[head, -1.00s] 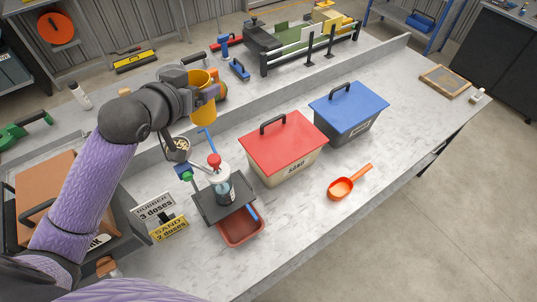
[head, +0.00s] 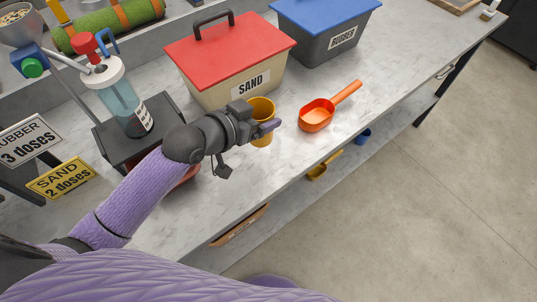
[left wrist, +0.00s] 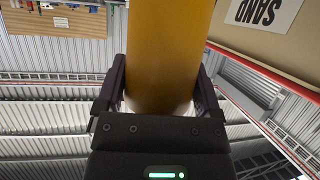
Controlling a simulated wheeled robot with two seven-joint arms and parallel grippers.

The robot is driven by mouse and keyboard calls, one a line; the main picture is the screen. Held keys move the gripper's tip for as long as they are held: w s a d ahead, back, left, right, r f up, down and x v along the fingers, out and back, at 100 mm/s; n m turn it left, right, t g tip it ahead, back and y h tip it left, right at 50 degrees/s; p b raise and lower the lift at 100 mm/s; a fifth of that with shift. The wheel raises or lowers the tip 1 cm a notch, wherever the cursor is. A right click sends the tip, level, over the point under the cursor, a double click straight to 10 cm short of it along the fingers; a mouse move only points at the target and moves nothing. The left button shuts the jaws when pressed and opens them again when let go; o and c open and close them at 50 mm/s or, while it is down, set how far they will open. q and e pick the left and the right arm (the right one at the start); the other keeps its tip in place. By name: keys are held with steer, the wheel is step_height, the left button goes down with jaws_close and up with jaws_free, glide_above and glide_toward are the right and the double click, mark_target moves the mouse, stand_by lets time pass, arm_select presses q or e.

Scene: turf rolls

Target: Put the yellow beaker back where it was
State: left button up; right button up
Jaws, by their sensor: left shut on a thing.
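The yellow beaker (head: 262,106) is upright in front of the sand bin, near the front of the counter. My left gripper (head: 265,129) is shut around its side. In the left wrist view the beaker (left wrist: 165,50) fills the space between the two dark fingers (left wrist: 160,95). I cannot tell whether its base touches the counter. My right gripper is not in view.
The red-lidded sand bin (head: 232,62) stands just behind the beaker, and the blue-lidded rubber bin (head: 326,30) is to its right. An orange scoop (head: 318,115) lies right of the beaker. A pump dispenser (head: 122,95) stands left. The counter's front edge is close.

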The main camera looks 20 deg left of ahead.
arm_select(q)
step_height(320, 180, down, 8)
steer(key=b, duration=0.3)
steer(key=shift+a+r, duration=0.1)
steer(key=shift+r, duration=0.25)
steer(key=shift+f, duration=0.1)
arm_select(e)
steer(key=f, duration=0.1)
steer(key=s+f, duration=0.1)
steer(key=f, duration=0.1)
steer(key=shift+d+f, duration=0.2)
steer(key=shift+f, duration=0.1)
arm_select(q)
steer(key=o, duration=1)
steer(key=shift+f, duration=0.1)
steer(key=shift+c, duration=0.2)
steer(key=shift+o, duration=0.6)
steer(key=shift+r, duration=0.3)
steer(key=p+v, duration=0.4)
steer(key=v, duration=0.8)
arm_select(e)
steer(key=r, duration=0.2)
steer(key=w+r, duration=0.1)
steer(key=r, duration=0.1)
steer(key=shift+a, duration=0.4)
arm_select(q)
steer(key=shift+f, duration=0.15)
